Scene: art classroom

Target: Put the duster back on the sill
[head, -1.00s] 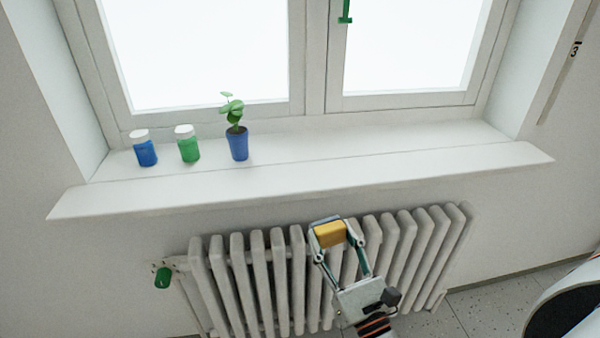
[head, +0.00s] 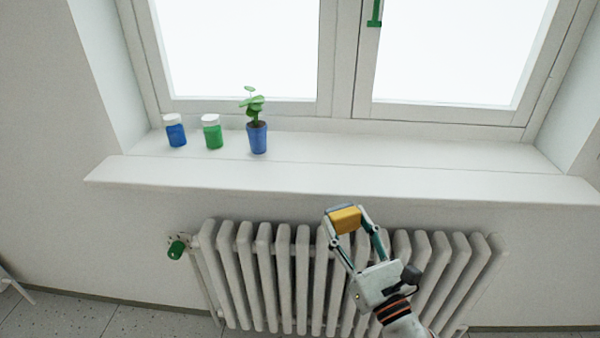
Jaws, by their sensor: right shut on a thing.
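My right gripper (head: 346,223) is shut on the duster (head: 347,219), a small yellow block with a grey layer along its far side. It holds the duster in front of the radiator, just below the front edge of the sill in the picture. The white window sill (head: 420,178) runs across the view under the window. Its middle and right part is bare. My left gripper is not in view.
On the sill's left part stand a blue jar (head: 175,132), a green jar (head: 212,133), both with white lids, and a blue pot (head: 257,139) with a green plant. A white ribbed radiator (head: 290,270) with a green valve knob (head: 176,249) is below the sill.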

